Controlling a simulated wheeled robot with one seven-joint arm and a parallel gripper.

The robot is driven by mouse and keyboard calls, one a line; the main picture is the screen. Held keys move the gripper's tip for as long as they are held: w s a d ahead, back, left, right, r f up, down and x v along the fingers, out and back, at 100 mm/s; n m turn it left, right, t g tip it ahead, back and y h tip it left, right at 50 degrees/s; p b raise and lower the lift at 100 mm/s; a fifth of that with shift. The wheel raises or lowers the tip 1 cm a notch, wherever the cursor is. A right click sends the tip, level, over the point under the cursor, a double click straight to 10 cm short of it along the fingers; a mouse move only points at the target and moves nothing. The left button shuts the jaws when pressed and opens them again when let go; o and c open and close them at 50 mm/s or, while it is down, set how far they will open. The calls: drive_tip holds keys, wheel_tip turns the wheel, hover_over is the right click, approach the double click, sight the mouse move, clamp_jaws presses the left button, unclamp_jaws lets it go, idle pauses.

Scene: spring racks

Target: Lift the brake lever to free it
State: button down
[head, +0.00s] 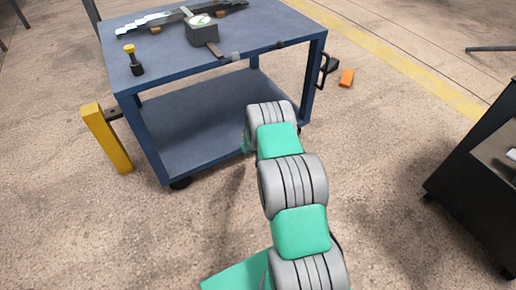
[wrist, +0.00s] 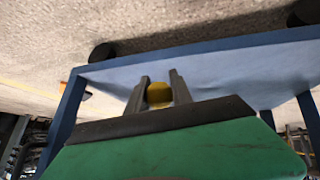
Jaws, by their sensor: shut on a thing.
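My gripper (wrist: 159,76) shows in the wrist view, with its two dark fingers on either side of a round yellow knob (wrist: 159,95). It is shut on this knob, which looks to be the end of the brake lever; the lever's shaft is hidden. The blue cart (head: 205,104) stands in the middle of the head view, and its blue frame (wrist: 220,45) also shows behind the fingers in the wrist view. In the head view my arm reaches toward the cart's near lower edge and hides the fingers and the knob.
A yellow post (head: 106,138) stands at the cart's left corner. A dial gauge (head: 202,28) and a black piece with a yellow cap (head: 133,60) are on the cart top. An orange block (head: 346,77) is beyond its right leg. A dark cabinet (head: 480,180) stands right; floor between is clear.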

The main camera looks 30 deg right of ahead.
drive_tip(key=shift+w+d+r, duration=0.1)
drive_tip(key=shift+w+r, duration=0.15)
drive_tip(key=shift+r, duration=0.4)
drive_tip(key=shift+d+r, duration=0.1)
idle(0.3)
drive_tip(key=c, duration=1.4)
unclamp_jaws()
drive_tip(key=shift+o, duration=1.3)
drive_tip(key=p+v, duration=0.3)
drive_tip(key=v, duration=0.4)
drive_tip(key=shift+s+a+r, duration=0.2)
drive_tip(key=shift+s+a, duration=0.1)
